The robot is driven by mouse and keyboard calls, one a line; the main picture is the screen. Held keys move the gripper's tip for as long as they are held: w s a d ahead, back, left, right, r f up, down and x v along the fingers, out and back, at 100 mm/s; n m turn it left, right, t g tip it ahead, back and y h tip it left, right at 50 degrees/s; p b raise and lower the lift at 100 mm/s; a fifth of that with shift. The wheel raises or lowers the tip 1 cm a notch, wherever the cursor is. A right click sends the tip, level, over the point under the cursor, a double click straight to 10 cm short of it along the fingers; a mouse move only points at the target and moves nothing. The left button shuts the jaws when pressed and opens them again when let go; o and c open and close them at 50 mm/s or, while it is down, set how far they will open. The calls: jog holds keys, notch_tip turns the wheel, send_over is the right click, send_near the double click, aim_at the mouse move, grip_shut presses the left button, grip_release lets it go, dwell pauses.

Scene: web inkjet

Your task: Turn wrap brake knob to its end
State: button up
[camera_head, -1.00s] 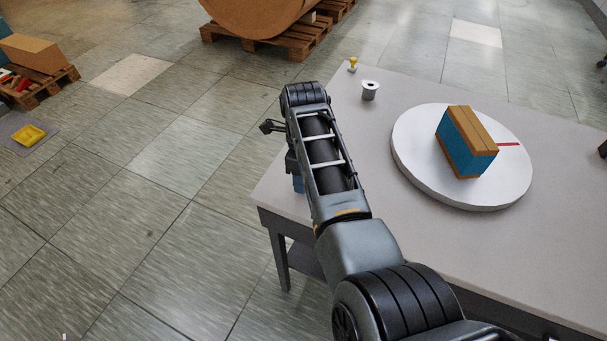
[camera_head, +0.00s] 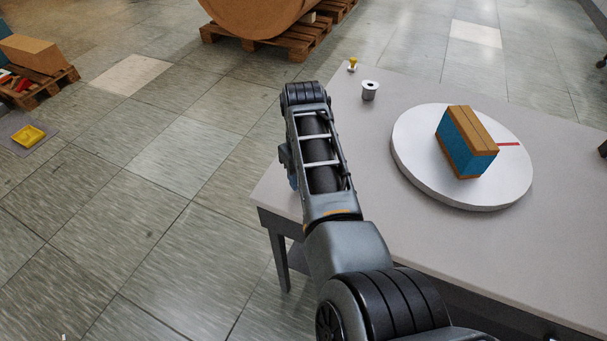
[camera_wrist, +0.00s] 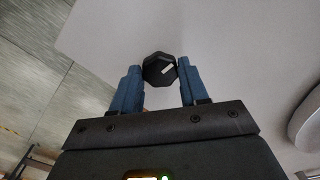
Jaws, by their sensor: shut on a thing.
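The wrap brake knob (camera_wrist: 159,69) is a black, many-sided knob with a small white mark on its top, seen in the wrist view. My gripper (camera_wrist: 160,76) has its two blue fingers on either side of the knob and is shut on it. The white mark lies right of the knob's middle and slants. In the head view my arm hides the knob and nearly all of the gripper.
The knob stands at the left part of a pale table (camera_head: 340,120). A white round turntable (camera_head: 415,165) with a blue and brown box (camera_head: 466,145) stands to the right. A small metal spool (camera_head: 369,91) and a yellow-topped item (camera_head: 352,65) stand at the far left corner.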

jog(key=shift+r, duration=0.1)
dwell(0.4)
jog(key=o, duration=1.1)
jog(key=shift+c, duration=0.2)
jog(key=shift+r+b, duration=0.45)
jog(key=shift+r, duration=3.4)
